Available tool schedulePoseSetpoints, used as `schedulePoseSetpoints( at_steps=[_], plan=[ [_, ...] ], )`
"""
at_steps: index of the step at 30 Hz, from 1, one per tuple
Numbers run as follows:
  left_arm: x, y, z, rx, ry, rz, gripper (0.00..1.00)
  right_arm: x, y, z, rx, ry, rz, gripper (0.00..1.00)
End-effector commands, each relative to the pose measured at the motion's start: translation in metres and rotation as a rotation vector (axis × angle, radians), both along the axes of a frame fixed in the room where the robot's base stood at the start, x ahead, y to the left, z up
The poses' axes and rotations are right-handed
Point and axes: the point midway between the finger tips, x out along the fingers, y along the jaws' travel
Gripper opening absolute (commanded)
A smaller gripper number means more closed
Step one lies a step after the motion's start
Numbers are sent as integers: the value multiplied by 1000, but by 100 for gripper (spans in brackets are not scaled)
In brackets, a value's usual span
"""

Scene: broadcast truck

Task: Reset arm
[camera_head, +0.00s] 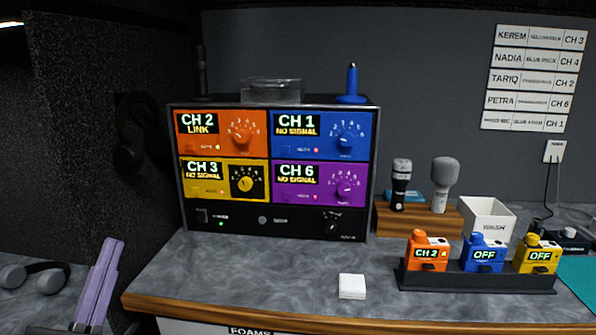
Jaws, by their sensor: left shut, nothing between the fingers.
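My left gripper (112,245) stands at the lower left, its lavender fingers together, pointing up and leaning slightly right. Nothing is between the fingers. It is left of the wooden counter edge (250,312) and apart from the objects on the counter. My right gripper is not in view.
A receiver rack (275,225) with orange, blue, yellow and purple panels stands on the counter. A white foam block (352,287) lies near the front. A dark holder (475,281) carries orange, blue and yellow packs. Two microphones stand behind it, beside a white bin (487,219). Headphones (45,277) lie far left.

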Motion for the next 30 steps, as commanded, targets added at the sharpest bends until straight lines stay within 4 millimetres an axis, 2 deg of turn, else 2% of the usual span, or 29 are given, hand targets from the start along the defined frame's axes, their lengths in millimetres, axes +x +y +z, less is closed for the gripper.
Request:
schedulePoseSetpoints(
  at_steps=[4,8,11,14,15,17,18,22,24,27,30],
  plan=[
    [7,-14,-42,172,120,76,0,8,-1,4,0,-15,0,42],
    [10,-28,-86,364,232,138,0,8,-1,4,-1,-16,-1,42],
    [8,-42,-130,562,334,179,0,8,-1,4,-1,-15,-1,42],
    [-3,-60,-191,846,454,200,0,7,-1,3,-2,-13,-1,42],
    [-11,-68,-220,983,503,198,0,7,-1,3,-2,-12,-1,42],
    [-27,-80,-262,1198,559,177,0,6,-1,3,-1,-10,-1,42],
    [-40,-87,-289,1344,585,153,0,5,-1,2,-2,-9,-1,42],
    [-90,-108,-366,1785,609,24,0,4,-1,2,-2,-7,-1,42],
    [-118,-115,-397,1979,585,-61,0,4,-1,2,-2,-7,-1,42],
    [-151,-124,-428,2184,529,-171,0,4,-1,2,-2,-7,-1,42],
    [-169,-127,-443,2288,488,-236,0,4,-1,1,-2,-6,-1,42]
  ],
)
